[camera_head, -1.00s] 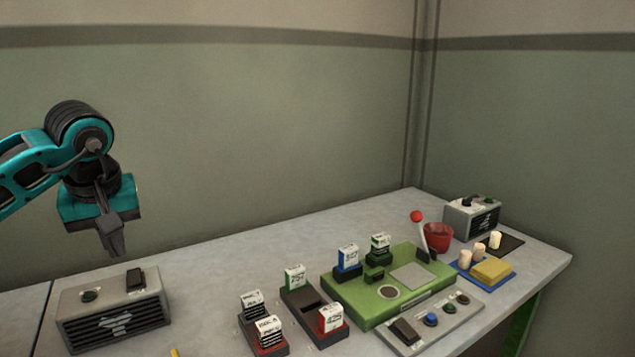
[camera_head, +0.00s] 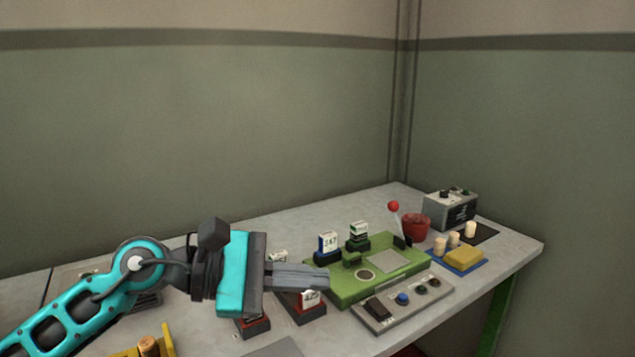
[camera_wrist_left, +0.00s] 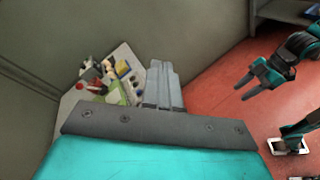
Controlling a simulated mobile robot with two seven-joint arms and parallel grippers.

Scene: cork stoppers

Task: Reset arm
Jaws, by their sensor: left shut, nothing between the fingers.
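My left arm comes in from the left in the head view. Its gripper (camera_head: 325,278) is shut and empty, pointing right above the card holders and the near left edge of the green device. The left wrist view shows its fingers together (camera_wrist_left: 160,85), pointing up the picture with nothing between them. My right gripper (camera_wrist_left: 257,82) shows at the upper right of the left wrist view, over the red floor. Its fingers are apart and empty. It is not in the head view.
A green device (camera_head: 405,262) and a grey button panel (camera_head: 412,314) stand on the table (camera_head: 455,330). A red bowl (camera_head: 416,228), pale stoppers (camera_head: 454,240), a yellow block (camera_head: 464,257) and a grey box (camera_head: 436,209) stand farther right. A yellow holder (camera_head: 165,339) is at the near left.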

